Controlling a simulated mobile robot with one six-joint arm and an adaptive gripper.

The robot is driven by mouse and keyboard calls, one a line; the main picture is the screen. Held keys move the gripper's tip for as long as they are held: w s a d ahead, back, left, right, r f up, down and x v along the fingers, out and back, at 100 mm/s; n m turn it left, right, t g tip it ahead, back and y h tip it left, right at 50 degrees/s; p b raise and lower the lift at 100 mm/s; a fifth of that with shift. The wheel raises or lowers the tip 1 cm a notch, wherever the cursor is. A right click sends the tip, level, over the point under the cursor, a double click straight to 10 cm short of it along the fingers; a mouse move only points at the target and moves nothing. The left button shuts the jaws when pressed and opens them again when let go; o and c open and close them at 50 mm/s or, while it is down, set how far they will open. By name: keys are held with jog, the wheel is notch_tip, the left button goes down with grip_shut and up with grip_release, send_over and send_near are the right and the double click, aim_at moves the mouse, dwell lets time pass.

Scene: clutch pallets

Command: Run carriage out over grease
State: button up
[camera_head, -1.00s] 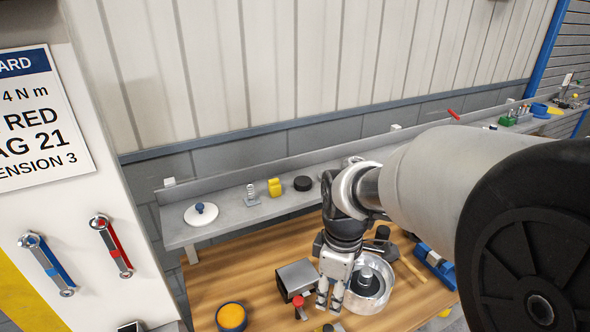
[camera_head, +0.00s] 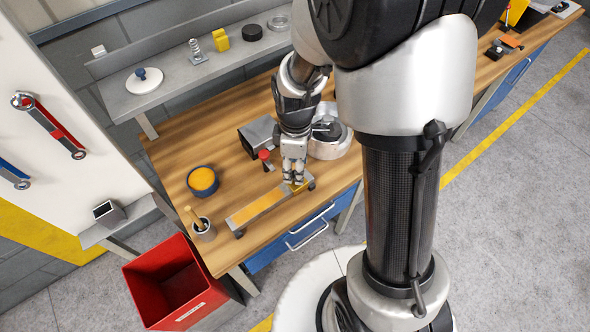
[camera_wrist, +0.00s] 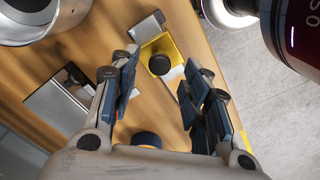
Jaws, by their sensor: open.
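The rail (camera_head: 235,219) lies on the workbench near its front edge, with an orange grease strip (camera_head: 262,204) along its top. The yellow carriage (camera_head: 299,187) sits at the rail's right end in the head view. In the wrist view the carriage (camera_wrist: 154,48) carries a black round knob (camera_wrist: 160,64), beside a grey end block (camera_wrist: 146,27). My gripper (camera_head: 294,181) is open, pointing down over the carriage. In the wrist view its fingers (camera_wrist: 158,82) stand either side of the knob's line, with no clear contact. In the head view the fingers hide the knob.
A bowl of orange grease (camera_head: 202,181), a cup with a wooden handle (camera_head: 202,229), a grey box (camera_head: 257,134), a red-topped post (camera_head: 265,156) and a silver housing (camera_head: 326,147) stand close by. A red bin (camera_head: 163,281) stands on the floor below. Bench room is clear behind the rail.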

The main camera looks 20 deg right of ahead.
jog(key=shift+f, duration=1.3)
jog(key=shift+c, duration=0.4)
grip_shut()
